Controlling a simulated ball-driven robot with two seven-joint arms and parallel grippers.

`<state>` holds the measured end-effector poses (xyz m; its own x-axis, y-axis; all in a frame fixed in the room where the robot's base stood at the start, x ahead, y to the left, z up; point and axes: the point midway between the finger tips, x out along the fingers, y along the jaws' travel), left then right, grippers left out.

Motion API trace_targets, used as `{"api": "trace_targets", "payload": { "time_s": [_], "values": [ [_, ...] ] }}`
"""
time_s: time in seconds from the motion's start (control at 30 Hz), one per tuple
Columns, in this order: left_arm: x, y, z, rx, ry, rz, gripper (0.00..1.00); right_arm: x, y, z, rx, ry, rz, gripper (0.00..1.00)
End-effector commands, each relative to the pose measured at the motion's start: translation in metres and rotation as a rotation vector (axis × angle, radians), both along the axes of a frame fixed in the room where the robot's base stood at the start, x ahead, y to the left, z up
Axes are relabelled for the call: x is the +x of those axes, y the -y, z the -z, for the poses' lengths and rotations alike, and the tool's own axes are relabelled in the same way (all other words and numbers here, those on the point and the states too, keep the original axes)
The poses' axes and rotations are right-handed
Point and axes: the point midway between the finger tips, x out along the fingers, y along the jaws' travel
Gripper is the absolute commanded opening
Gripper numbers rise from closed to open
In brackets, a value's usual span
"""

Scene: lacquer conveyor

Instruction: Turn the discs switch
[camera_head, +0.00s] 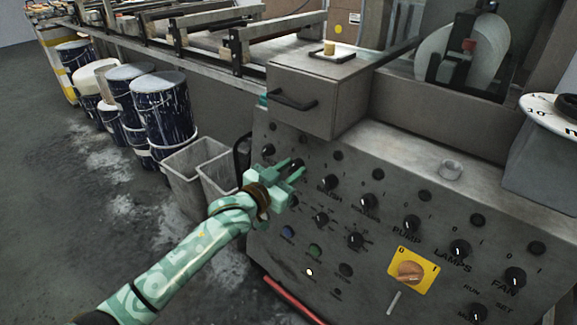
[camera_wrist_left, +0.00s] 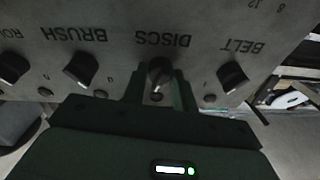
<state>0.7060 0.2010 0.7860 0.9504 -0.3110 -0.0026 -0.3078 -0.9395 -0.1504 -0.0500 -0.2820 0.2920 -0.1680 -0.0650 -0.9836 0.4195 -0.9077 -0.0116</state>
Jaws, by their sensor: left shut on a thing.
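The discs switch (camera_wrist_left: 159,73) is a black rotary knob with a pale pointer, below the upside-down DISCS label in the left wrist view. My left gripper (camera_wrist_left: 160,90) has its two fingers on either side of this knob and is shut on it. In the head view, my green left gripper (camera_head: 290,170) reaches the upper left of the grey control panel (camera_head: 385,240). The discs switch is mostly hidden there by the fingers. My right gripper is not in view.
The brush knob (camera_wrist_left: 81,70) and the belt knob (camera_wrist_left: 233,76) sit close on either side. A yellow-plated orange switch (camera_head: 411,270) is lower right. A drawer box (camera_head: 310,90) juts out above the panel. Grey bins (camera_head: 190,170) stand to the left.

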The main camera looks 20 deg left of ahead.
Motion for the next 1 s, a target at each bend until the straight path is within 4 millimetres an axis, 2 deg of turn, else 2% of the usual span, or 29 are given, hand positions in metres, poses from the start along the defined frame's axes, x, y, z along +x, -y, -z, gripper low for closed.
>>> {"api": "trace_targets", "payload": {
  "time_s": [0.07,0.43,0.7,1.0],
  "values": [
    [-0.001,0.001,-0.01,-0.057,-0.017,-0.011,0.05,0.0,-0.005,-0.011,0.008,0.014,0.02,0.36],
    [-0.001,0.002,-0.01,-0.383,-0.136,-0.074,0.05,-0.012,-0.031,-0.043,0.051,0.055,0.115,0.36],
    [-0.001,0.002,-0.008,-0.599,-0.215,-0.117,0.05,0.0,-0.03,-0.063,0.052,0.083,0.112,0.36],
    [0.0,0.003,-0.005,-0.763,-0.275,-0.147,0.05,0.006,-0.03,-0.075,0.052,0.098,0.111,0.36]
  ]
}}
